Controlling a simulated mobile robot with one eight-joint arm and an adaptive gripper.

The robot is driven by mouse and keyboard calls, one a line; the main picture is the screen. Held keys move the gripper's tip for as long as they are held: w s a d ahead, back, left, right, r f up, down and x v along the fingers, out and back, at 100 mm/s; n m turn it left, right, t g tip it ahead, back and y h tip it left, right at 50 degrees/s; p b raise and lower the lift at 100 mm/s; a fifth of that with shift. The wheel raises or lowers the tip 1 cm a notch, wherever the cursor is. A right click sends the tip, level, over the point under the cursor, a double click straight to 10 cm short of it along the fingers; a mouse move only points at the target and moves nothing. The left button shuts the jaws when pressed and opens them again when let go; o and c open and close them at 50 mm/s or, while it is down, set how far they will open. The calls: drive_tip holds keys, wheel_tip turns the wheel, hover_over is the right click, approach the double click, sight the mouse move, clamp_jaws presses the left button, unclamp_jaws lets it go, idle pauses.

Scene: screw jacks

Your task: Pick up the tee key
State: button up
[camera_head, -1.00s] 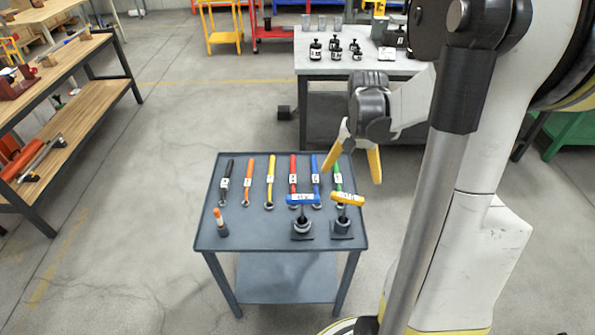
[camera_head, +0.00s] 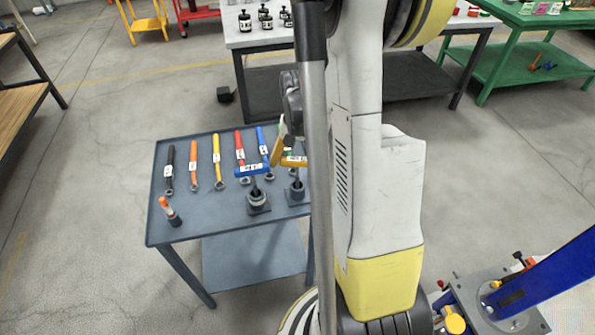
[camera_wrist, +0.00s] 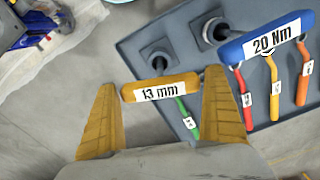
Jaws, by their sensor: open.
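The tee key with a yellow handle (camera_head: 294,162) marked 13 mm stands in a dark holder at the right of the small grey table. Its yellow bar (camera_wrist: 135,94) shows close up in the wrist view. A similar blue-handled tool (camera_head: 252,170) marked 20 Nm stands to its left in another holder; its blue bar also shows in the wrist view (camera_wrist: 235,50). My gripper (camera_wrist: 160,80) is open, its yellow fingers at either end of the yellow bar. I cannot tell whether they touch it. In the head view my arm hides part of the gripper.
A grey bench (camera_head: 258,38) with black jacks stands behind. Floor is clear left of the table.

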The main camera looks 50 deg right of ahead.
drive_tip(key=shift+r, duration=0.1)
drive_tip(key=c, duration=1.2)
